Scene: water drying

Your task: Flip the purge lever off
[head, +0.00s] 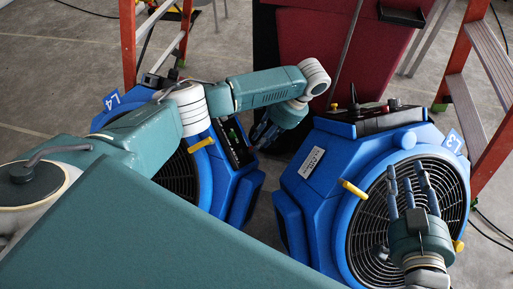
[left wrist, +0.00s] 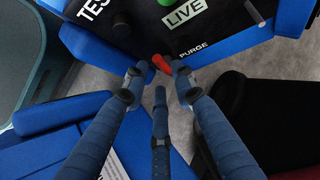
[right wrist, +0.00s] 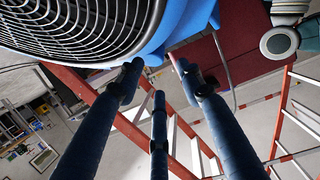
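The purge lever is a small red-tipped piece (left wrist: 160,63) at the front edge of the black control panel in the left wrist view, beside the printed word PURGE. My left gripper (left wrist: 155,75) is open, with its blue fingertips around and very near the lever; I cannot tell whether they touch it. In the head view my left gripper (head: 263,134) is beside the panel of the left blue blower (head: 222,178), marked L4, and hides the lever there. My right gripper (head: 409,187) is open and empty in front of the grille of the right blue blower (head: 312,188), marked L3.
The L4 panel also carries a green knob (left wrist: 177,5) and a white LIVE label (left wrist: 185,14). Orange ladders (head: 480,60) stand at both sides. A dark red panel (head: 300,60) stands behind. Cables lie on the concrete floor at the right.

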